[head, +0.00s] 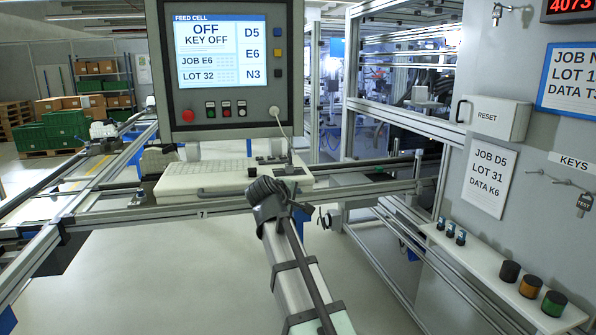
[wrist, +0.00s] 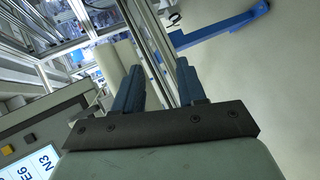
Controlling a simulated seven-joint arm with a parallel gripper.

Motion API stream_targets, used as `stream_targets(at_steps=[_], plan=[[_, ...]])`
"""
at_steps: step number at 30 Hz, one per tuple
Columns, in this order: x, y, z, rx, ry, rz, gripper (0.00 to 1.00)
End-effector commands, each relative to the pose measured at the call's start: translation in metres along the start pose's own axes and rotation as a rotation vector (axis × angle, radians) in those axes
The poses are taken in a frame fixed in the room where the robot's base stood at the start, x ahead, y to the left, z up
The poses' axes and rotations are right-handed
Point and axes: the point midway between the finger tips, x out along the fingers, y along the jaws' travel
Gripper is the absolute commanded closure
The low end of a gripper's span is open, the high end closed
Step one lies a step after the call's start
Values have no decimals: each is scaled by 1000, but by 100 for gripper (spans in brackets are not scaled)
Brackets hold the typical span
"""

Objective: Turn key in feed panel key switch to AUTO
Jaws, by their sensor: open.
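The feed panel (head: 227,62) stands upright at the upper left centre of the head view. Its screen (head: 220,52) reads "OFF" and "KEY OFF". Small buttons (head: 226,108) sit in a row below the screen. I cannot make out a key or a key slot for certain. A key (head: 497,14) hangs on the right wall at the top. Another key with a "TEST" tag (head: 584,204) hangs by the "KEYS" label. My gripper (wrist: 157,78) is open, with nothing between its two blue fingers. In the head view my arm reaches up below the panel, its fingers unclear.
A keyboard shelf (head: 215,178) juts out below the panel, close to my arm's end. A red stop button (head: 188,115) is on the panel. Open floor lies between frame and wall.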

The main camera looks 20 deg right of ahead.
Motion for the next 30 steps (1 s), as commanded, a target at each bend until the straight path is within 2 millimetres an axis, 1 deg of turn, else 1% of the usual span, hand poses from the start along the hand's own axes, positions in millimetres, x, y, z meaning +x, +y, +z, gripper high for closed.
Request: stream_targets(at_steps=[1, 7, 12, 18, 24, 27, 30], plan=[[1, -4, 4, 80, 45, -6, 60], [1, -6, 5, 441, 236, -46, 60], [-17, 20, 1, 740, 437, -53, 60], [-41, 52, 7, 1063, 644, -72, 60], [-59, 74, 16, 1269, 776, -89, 60], [-62, 79, 18, 1317, 807, -95, 60], [-61, 82, 17, 1329, 814, -96, 60]])
